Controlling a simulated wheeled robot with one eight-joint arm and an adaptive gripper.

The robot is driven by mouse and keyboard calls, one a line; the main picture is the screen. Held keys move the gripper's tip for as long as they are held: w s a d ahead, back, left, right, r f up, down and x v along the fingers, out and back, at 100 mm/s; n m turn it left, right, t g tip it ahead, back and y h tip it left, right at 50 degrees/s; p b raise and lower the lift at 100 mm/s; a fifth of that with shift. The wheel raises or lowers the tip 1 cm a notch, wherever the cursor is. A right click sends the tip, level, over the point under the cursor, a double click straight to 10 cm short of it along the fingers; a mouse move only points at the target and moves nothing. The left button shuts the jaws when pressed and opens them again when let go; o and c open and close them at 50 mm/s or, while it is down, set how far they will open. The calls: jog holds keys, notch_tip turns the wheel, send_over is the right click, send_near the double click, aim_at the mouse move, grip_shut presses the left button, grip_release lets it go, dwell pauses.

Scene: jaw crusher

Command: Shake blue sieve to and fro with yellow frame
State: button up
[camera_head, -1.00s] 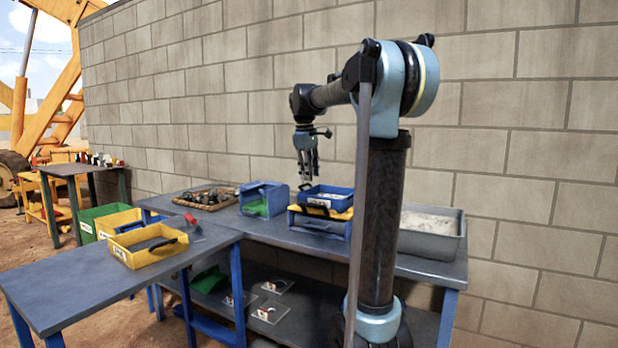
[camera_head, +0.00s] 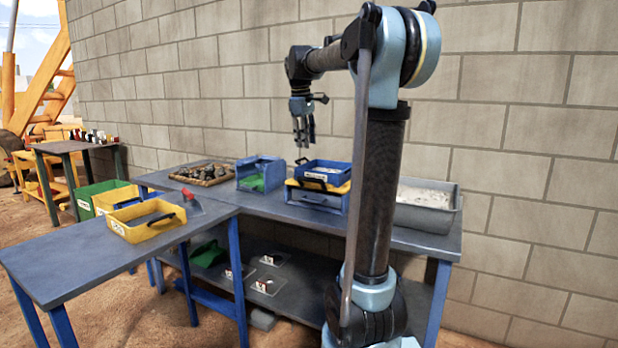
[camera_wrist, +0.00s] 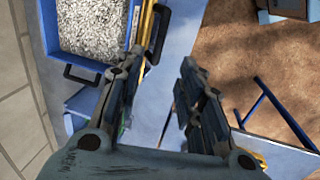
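A grey tub of gravel (camera_head: 426,216) stands right of the sieve. A blue bin (camera_head: 250,184) with a green thing inside and a tray of stones (camera_head: 204,181) stand left. A yellow tray with a black handle (camera_head: 137,232) is on the left table (camera_head: 80,262). A brick wall runs behind.

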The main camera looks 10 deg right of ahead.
jog(key=f, duration=0.4)
jog(key=w+d+f, duration=0.1)
jog(key=f, duration=0.4)
jog(key=w+f, duration=0.1)
jog(key=f, duration=0.4)
jog(key=shift+w+d+f, duration=0.1)
jog(key=shift+d, duration=0.2)
